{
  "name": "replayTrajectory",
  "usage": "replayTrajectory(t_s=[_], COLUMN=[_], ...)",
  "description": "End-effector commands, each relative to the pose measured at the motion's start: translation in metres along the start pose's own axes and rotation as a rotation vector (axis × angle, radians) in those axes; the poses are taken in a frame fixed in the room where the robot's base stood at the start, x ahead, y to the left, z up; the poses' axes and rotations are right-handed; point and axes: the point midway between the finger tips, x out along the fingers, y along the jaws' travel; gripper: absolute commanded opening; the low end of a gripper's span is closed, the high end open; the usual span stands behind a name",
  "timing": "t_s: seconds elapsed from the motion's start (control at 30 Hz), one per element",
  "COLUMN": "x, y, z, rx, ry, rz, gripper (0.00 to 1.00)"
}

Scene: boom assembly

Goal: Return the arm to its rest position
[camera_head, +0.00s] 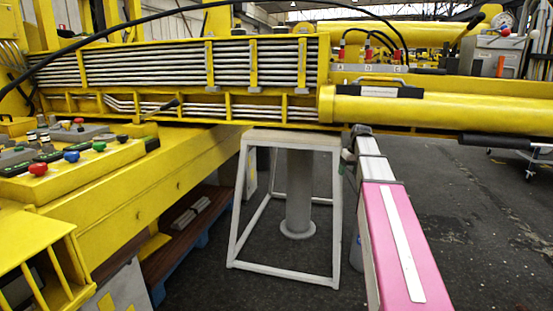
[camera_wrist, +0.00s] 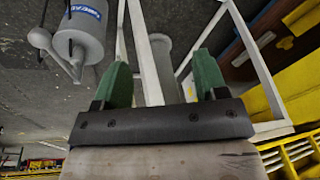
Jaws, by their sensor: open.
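My gripper (camera_wrist: 163,72) shows in the wrist view with two green fingers held wide apart and a dark bar across their base. No object is held between them. Beyond the fingers are the pale legs of a metal stand (camera_wrist: 262,55) and a grey column (camera_wrist: 163,55). In the head view my arm reaches forward at right of centre, and its far end is close to the right side of the stand (camera_head: 240,208). The gripper is small and mostly hidden there. I cannot tell whether it touches the stand.
A yellow boom (camera_head: 430,110) with stacked pipes crosses above the stand. A yellow control console (camera_head: 75,160) with coloured buttons stands at left. A grey cylinder with a blue label (camera_wrist: 82,38) is near the gripper. Open dark floor (camera_head: 470,220) lies to the right.

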Motion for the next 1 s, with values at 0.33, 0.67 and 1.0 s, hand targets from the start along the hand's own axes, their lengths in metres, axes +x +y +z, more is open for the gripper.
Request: replayTrajectory(t_s=[0.33,0.67,1.0], x=[0.135,0.221,0.259], y=[-0.067,-0.122,-0.152], z=[0.108,0.221,0.292], rx=[0.104,0.185,0.229], ry=[-0.069,-0.123,-0.149], rz=[0.042,0.095,0.135], gripper=[0.66,0.66,0.66])
